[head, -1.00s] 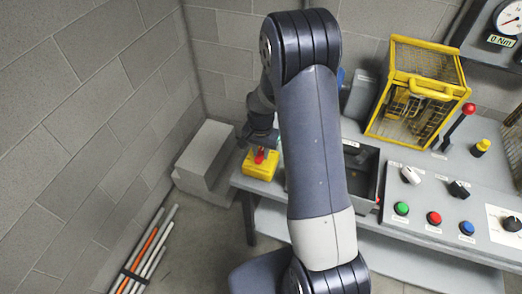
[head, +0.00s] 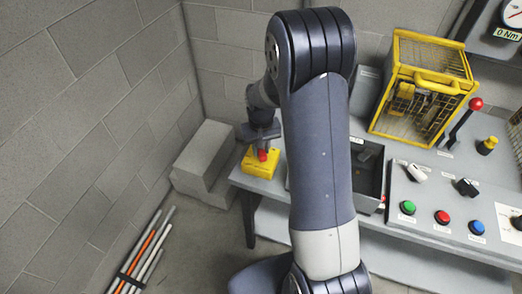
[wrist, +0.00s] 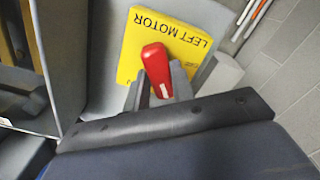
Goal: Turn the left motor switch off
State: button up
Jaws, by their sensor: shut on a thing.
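The left motor switch is a yellow box (head: 262,168) at the left end of the grey bench in the head view. In the wrist view its yellow face (wrist: 188,40) reads LEFT MOTOR. A red handle (wrist: 156,66) stands out from that face, and it also shows in the head view (head: 262,155). My gripper (wrist: 154,94) is shut on the red handle, with a grey finger at each side of it. In the head view my gripper (head: 262,142) is right above the box. The fingertips partly hide the handle's near end.
A dark open tray (head: 367,172) lies right of my arm. Further right are a yellow cage (head: 421,95), a red-knobbed lever (head: 461,125) and a console with coloured buttons (head: 442,217). Grey block steps (head: 205,160) stand left of the bench. Rods (head: 146,250) lie on the floor.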

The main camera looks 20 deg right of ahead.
jog(key=n+b, duration=0.2)
jog(key=n, duration=0.3)
jog(key=shift+n, duration=0.3)
jog(key=n+b, duration=0.1)
jog(key=n, duration=0.4)
dwell(0.4)
jog(key=o, duration=1)
jog(key=shift+r, duration=0.15)
notch_tip(320, 180, up, 11)
jog(key=shift+f+b, duration=0.2)
jog(key=shift+b, duration=0.1)
